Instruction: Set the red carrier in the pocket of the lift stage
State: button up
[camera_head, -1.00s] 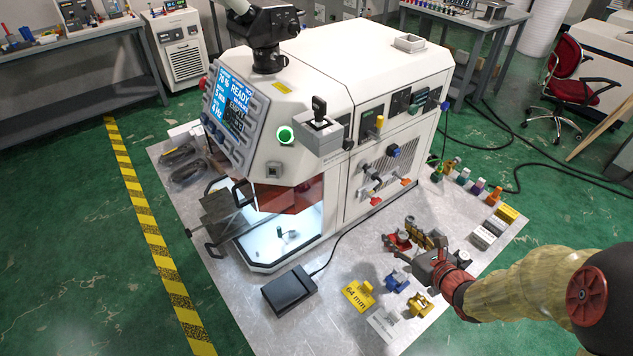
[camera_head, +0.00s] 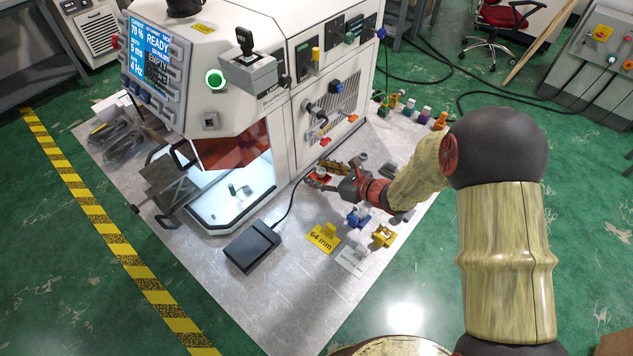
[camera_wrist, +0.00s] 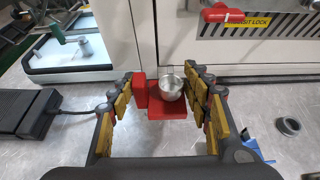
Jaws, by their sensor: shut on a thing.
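The red carrier (camera_wrist: 168,112) is a red block with an upright wall, holding a round silver cup (camera_wrist: 170,88). My gripper (camera_wrist: 163,78) is shut on it, with yellow-padded fingers on both sides in the wrist view. In the head view the carrier (camera_head: 318,178) shows at the tips of my gripper (camera_head: 335,181), beside the machine's side wall. The machine's lit chamber (camera_head: 215,205) is open to its left. A small grey-green post (camera_head: 232,188) stands on the chamber floor; it also shows in the wrist view (camera_wrist: 86,46). I cannot make out the stage's pocket.
A black pedal box (camera_head: 252,246) with a cable lies in front of the chamber. A yellow 64 mm sign (camera_head: 323,237), a blue carrier (camera_head: 357,216) and a yellow carrier (camera_head: 383,236) stand right of it. Bare metal table (camera_head: 290,285) lies in front.

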aim_at(324, 176)
jog(key=shift+w+a+f+b, duration=0.2)
jog(key=shift+w+f, duration=0.3)
jog(key=shift+f, duration=0.1)
jog(key=shift+w+a+f+b, duration=0.15)
jog(key=shift+w+f, duration=0.35)
jog(key=shift+f, duration=0.1)
jog(key=shift+w+f+b, duration=0.1)
jog(key=shift+f+b, duration=0.6)
jog(key=shift+f, duration=0.85)
jog(key=shift+f, duration=0.1)
jog(key=o, duration=1.2)
jog(key=shift+o, duration=0.2)
